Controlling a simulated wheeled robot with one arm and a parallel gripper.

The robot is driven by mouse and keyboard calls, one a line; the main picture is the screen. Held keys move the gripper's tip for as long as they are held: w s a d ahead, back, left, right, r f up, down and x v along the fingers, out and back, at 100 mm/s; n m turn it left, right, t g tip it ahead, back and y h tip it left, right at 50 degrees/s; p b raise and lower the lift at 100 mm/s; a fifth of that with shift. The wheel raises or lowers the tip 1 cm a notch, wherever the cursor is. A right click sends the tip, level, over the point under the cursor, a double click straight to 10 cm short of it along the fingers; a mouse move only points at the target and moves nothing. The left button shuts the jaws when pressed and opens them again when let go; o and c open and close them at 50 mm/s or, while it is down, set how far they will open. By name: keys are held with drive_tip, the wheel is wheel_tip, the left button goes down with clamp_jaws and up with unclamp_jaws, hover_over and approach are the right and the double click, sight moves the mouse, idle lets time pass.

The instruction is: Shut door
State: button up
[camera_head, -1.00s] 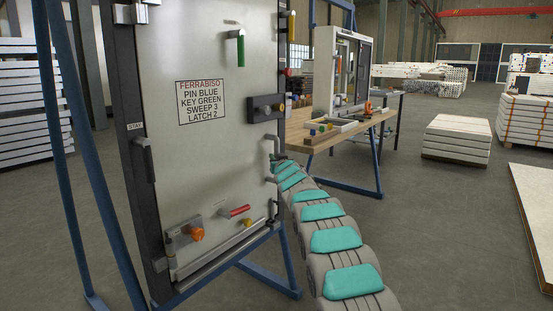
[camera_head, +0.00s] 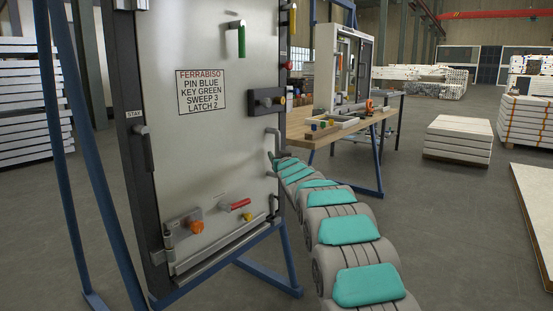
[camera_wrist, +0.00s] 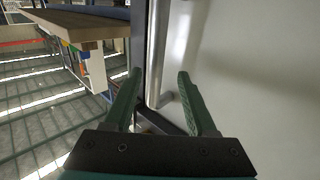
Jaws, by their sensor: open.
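The door (camera_head: 205,150) is a pale grey panel in a dark frame on blue legs, at the left of the head view. Its right edge carries a bar handle (camera_head: 275,140). My arm reaches in from the lower right, and my gripper (camera_head: 280,160) is small and partly hidden beside this handle. In the wrist view, the two green fingers of my gripper (camera_wrist: 160,88) are spread apart. A vertical metal bar (camera_wrist: 157,50) stands between them, with the pale door panel (camera_wrist: 260,70) on the right. I cannot tell whether the fingers touch the bar.
The door face bears a green handle (camera_head: 241,42), a red handle (camera_head: 236,205), an orange knob (camera_head: 196,227) and an instruction label (camera_head: 201,92). A wooden workbench (camera_head: 315,138) stands behind the door's right edge. Open floor lies to the right.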

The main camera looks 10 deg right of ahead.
drive_tip(key=shift+s+f, duration=0.1)
drive_tip(key=shift+s, duration=0.4)
drive_tip(key=shift+s+d, duration=0.1)
drive_tip(key=shift+s, duration=0.65)
drive_tip(key=s+d+f+m+g+h, duration=0.1)
drive_tip(key=s+f+g, duration=0.25)
drive_tip(key=s, duration=0.75)
drive_tip(key=s+d+f+g+h, duration=0.1)
drive_tip(key=s+d+f+g, duration=0.3)
drive_tip(key=s, duration=0.6)
drive_tip(key=s+a+f+m+g+h, duration=0.1)
drive_tip(key=s+f+g, duration=0.3)
drive_tip(key=s, duration=0.7)
drive_tip(key=s+a+f+g, duration=0.1)
drive_tip(key=s+f+g, duration=0.1)
drive_tip(key=s, duration=1.1)
drive_tip(key=s+a+f+g+y, duration=0.1)
drive_tip(key=s+f+g, duration=0.2)
drive_tip(key=s, duration=1.1)
drive_tip(key=s+a+f+n+g+p, duration=0.1)
drive_tip(key=s+a+f+g, duration=0.1)
drive_tip(key=s, duration=1.1)
wheel_tip(320, 180, down, 2)
drive_tip(key=shift+s+f+g+y, duration=0.25)
drive_tip(key=shift+s+g+y, duration=0.15)
drive_tip(key=shift+g, duration=0.25)
